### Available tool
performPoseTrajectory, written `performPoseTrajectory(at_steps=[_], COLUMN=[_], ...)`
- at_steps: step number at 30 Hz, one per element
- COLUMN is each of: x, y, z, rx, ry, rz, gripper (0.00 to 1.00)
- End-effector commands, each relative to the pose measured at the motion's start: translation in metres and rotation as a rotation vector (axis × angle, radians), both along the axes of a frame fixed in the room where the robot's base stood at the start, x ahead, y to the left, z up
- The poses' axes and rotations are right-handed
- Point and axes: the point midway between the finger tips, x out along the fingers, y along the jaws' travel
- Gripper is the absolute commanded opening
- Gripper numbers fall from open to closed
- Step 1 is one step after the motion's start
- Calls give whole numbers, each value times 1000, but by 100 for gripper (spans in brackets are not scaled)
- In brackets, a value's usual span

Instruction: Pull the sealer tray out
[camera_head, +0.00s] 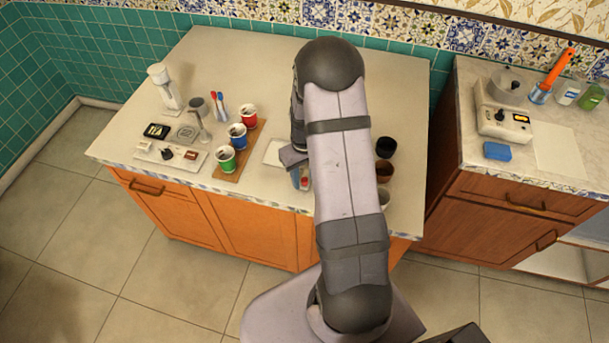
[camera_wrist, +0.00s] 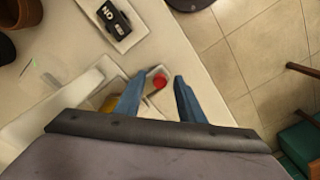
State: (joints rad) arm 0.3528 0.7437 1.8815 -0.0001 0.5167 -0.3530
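In the wrist view, a pale tab with a round red knob (camera_wrist: 159,82) lies between and just beyond my gripper's two blue fingers (camera_wrist: 160,76). It seems to be the front of the sealer tray. The fingers are apart, one on each side of the tab, and I see no clear contact. A white body (camera_wrist: 45,118), likely the sealer, lies to the left, with a yellowish patch beside the left finger. My gripper hides much of it. In the head view, my gripper (camera_head: 298,178) is low near the counter's front edge, with a red spot beside it; my arm hides the rest.
The counter (camera_head: 240,70) holds red, blue and green cups (camera_head: 237,132) on a wooden board to the left. Dark bowls (camera_head: 385,148) stand right of my arm. In the wrist view, a white tray with a black item (camera_wrist: 115,18) lies near the counter edge.

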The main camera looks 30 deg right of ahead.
Motion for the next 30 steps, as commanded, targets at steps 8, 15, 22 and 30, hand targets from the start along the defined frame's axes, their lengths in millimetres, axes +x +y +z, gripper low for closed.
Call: performPoseTrajectory(at_steps=[8, 15, 22, 30], x=[0, 3, 39, 73], y=[0, 3, 38, 72], z=[0, 0, -2, 0], rx=[0, 0, -1, 0], ry=[0, -1, -4, -3], rz=[0, 1, 7, 2], gripper=[5, 0, 0, 0])
